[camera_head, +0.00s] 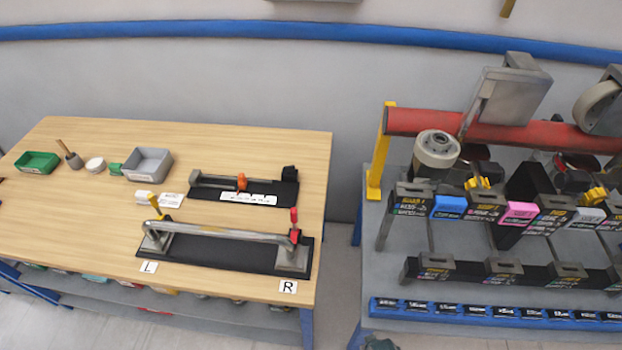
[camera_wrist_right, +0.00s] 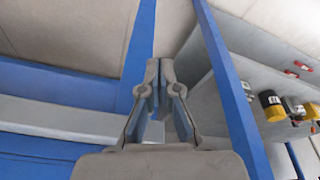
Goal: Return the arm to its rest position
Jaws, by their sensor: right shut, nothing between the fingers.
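My right gripper (camera_wrist_right: 160,66) shows in the right wrist view. Its two grey fingers with blue pads meet at the tips, shut with nothing held between them. It is in free space beside a blue post (camera_wrist_right: 228,85). In the head view only a small dark piece, perhaps of my right arm, shows at the bottom edge. My left gripper is in neither view.
A wooden table (camera_head: 70,220) at left bears a metal bar fixture (camera_head: 215,231), a grey bin (camera_head: 148,164) and a green bin (camera_head: 37,162). At right a grey bench (camera_head: 385,285) carries a red tube (camera_head: 450,126) and several labelled blocks. A gap separates them.

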